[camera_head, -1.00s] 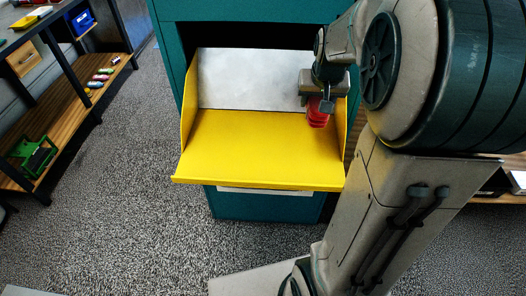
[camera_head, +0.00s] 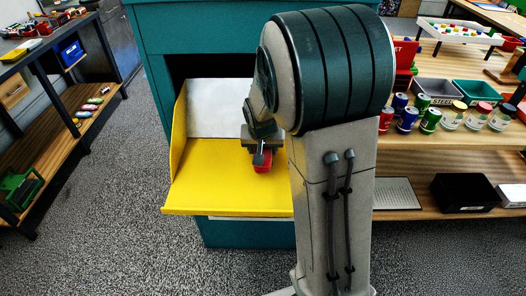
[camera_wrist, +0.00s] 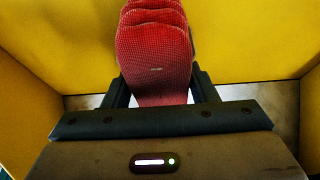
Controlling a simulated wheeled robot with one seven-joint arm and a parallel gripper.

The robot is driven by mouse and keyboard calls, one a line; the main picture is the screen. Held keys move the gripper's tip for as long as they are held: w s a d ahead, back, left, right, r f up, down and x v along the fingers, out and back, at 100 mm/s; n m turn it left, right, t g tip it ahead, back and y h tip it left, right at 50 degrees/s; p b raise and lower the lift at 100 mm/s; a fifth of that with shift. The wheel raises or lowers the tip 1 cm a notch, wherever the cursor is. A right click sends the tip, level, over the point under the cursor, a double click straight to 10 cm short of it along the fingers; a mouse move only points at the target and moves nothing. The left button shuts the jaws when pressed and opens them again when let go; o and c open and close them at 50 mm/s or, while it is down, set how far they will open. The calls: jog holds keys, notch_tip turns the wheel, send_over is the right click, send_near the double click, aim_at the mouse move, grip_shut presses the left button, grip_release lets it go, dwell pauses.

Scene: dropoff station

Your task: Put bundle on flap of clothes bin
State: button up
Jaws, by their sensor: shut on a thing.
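The clothes bin (camera_head: 215,19) is a teal cabinet with an open yellow flap (camera_head: 205,180) that has raised sides and a pale panel behind it. My gripper (camera_head: 262,160) is over the right part of the flap in the head view. It is shut on the red bundle (camera_head: 263,166), which looks like folded cloth layers. In the wrist view the bundle (camera_wrist: 155,55) sits between the fingers, with yellow flap surface (camera_wrist: 235,45) behind it. I cannot tell whether the bundle touches the flap. My arm hides the flap's right end.
At right, a wooden shelf (camera_head: 460,145) holds several cans and jars, grey and green bins, and a black box (camera_head: 464,192) below. At left stands a dark-framed bench (camera_head: 70,120) with a green crate (camera_head: 18,190). Grey carpet between is clear.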

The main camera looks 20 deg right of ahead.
jog(key=shift+f, duration=0.85)
jog(key=shift+f, duration=0.25)
jog(key=o, duration=1)
jog(key=shift+o, duration=0.2)
jog(key=shift+r, duration=0.1)
